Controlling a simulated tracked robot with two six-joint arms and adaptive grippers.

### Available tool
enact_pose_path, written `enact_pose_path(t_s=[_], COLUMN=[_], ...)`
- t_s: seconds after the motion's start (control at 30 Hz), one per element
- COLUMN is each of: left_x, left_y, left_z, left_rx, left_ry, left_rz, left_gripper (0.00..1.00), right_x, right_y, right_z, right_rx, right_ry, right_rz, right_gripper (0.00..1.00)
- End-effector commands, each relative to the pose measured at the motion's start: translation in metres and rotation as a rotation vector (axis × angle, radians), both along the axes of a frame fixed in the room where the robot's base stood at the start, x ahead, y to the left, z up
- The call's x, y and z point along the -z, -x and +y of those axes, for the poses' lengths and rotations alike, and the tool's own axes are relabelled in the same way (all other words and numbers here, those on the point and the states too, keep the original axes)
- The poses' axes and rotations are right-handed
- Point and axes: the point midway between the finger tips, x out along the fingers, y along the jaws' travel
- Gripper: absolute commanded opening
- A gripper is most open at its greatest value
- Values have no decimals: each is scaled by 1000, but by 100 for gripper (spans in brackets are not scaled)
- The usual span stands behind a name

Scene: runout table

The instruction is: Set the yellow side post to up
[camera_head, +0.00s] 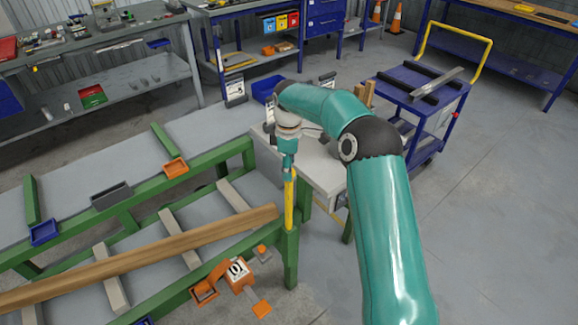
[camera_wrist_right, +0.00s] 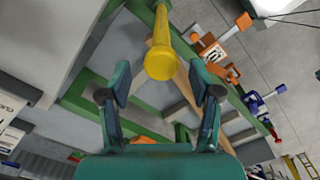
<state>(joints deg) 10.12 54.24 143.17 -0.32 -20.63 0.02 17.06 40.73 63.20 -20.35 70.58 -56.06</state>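The yellow side post (camera_head: 289,203) stands upright at the right end of the green runout table frame (camera_head: 290,262). In the right wrist view its round yellow end (camera_wrist_right: 161,62) faces the camera, ahead of the fingers and midway between them. My right gripper (camera_head: 289,166) points down right above the post's top in the head view. In the wrist view the right gripper (camera_wrist_right: 160,93) is open, with a finger on each side and nothing between the pads. Whether a finger touches the post cannot be told. My left gripper is not in view.
A long wooden beam (camera_head: 150,256) lies across the table's rollers, its end close to the post. An orange unit (camera_head: 238,272) sits at the near rail. A pale side table (camera_head: 322,168) stands behind my right arm. A blue cart (camera_head: 425,85) is farther right, with clear floor in front.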

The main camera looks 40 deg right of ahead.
Motion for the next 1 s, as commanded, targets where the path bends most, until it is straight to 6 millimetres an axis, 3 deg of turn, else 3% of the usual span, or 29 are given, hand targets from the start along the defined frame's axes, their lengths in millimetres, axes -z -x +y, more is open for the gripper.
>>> enact_pose_path(t_s=[0.37,0.57,0.8,1.0], left_x=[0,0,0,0], left_y=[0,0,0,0], left_z=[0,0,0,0], left_rx=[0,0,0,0], left_ry=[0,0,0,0], left_rz=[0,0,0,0], left_gripper=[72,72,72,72], right_x=[-6,-37,-86,-110], right_y=[1,0,-1,0], right_z=[0,0,0,0], right_rx=[0,0,0,0], right_ry=[-1,-1,-1,-1], right_rz=[4,2,1,4], right_gripper=[63,63,63,63])
